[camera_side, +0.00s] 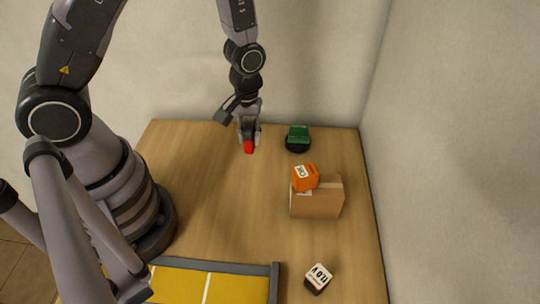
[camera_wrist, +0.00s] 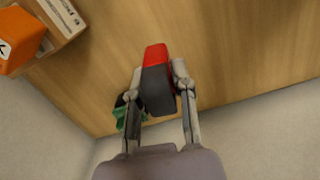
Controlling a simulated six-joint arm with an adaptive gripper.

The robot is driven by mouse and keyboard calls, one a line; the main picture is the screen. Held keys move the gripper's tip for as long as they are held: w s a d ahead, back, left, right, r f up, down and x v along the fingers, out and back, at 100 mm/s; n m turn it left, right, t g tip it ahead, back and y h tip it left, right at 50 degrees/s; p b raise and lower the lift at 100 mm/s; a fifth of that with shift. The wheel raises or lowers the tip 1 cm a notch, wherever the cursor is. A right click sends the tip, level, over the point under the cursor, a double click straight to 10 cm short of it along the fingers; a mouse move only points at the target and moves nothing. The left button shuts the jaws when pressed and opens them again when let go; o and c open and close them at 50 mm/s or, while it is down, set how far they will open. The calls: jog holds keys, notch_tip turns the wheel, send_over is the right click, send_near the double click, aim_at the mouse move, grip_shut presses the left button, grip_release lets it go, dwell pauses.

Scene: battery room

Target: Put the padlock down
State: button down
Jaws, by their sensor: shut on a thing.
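The padlock appears to be the red and dark grey block (camera_side: 249,147) held at the tips of my gripper (camera_side: 249,137). In the wrist view the block (camera_wrist: 156,62) has a red end and a dark grey end, and the fingers of my gripper (camera_wrist: 160,85) are shut on its sides. It is near the back of the wooden table (camera_side: 205,185). I cannot tell whether it touches the table or hangs just above it. No shackle can be made out.
A green block on a dark round base (camera_side: 298,135) stands right of my gripper. An orange block (camera_side: 305,177) sits on a cardboard box (camera_side: 328,200). A labelled cube (camera_side: 318,278) and a yellow tray with grey rim (camera_side: 276,268) are at the front. The table's middle is clear.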

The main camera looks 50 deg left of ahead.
jog(key=s+a+f+n, duration=0.1)
jog(key=s+a, duration=0.1)
jog(key=a, duration=0.9)
jog(key=s+a+f, duration=0.1)
jog(key=a, duration=1.1)
jog(key=f, duration=0.7)
jog(key=shift+s+f, duration=0.1)
jog(key=shift+s, duration=0.2)
jog(key=shift+f, duration=0.15)
jog(key=shift+f, duration=0.15)
jog(key=c, duration=0.9)
grip_release()
jog(key=shift+c, duration=0.2)
